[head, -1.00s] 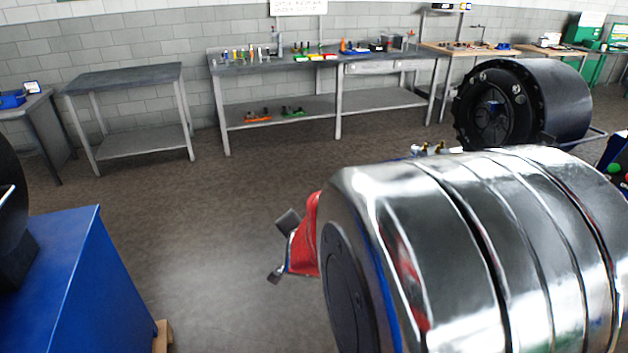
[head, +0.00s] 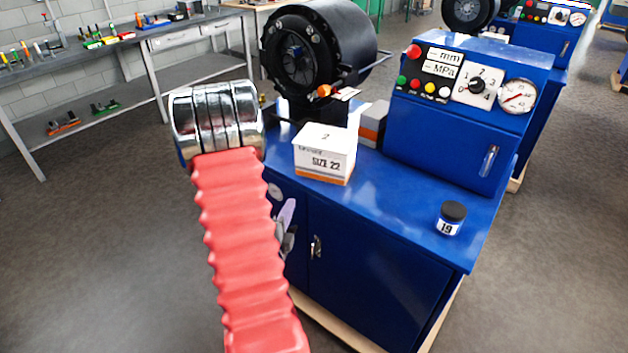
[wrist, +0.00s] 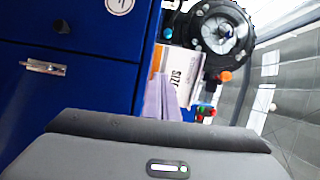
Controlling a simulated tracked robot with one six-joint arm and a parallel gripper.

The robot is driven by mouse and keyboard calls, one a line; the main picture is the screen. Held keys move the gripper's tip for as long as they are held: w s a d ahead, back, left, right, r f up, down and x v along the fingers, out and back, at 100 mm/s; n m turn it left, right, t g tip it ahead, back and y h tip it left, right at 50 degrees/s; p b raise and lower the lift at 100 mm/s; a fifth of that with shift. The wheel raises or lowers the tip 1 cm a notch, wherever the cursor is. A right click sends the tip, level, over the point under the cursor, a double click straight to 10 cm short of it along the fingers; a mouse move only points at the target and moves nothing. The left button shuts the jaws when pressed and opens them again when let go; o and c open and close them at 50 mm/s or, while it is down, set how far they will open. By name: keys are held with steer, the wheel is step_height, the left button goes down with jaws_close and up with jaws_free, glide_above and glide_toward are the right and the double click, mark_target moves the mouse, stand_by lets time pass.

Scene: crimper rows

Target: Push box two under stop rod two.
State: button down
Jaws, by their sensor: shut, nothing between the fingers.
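Box two (head: 325,154), white with an orange band and marked "2" and "SIZE 22", stands upright on the blue cabinet top in front of the black crimper head. It also shows in the wrist view (wrist: 184,72), partly hidden by my fingers. An orange knob (head: 324,91) with a white tag sits at the crimper head, above and behind the box. I cannot tell whether it belongs to stop rod two. My gripper (head: 288,213) is shut and empty, in front of the cabinet's face and below the box. Its pale fingers show in the wrist view (wrist: 160,98), apparently short of the box.
A grey and orange box (head: 373,124) stands behind box two, near the control panel (head: 455,85). A dark jar marked 19 (head: 452,218) stands at the front right of the cabinet top. The top between box and jar is clear. A cabinet handle (head: 316,247) sticks out.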

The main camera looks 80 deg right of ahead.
mark_target(317, 173)
steer(key=s, duration=0.1)
steer(key=s+m+g, duration=0.1)
steer(key=s, duration=0.1)
steer(key=shift+d+f+h, duration=0.1)
steer(key=shift+f+h, duration=0.05)
steer(key=shift+h, duration=0.15)
steer(key=d, duration=1.4)
steer(key=shift+s, duration=0.25)
steer(key=shift+w, duration=0.1)
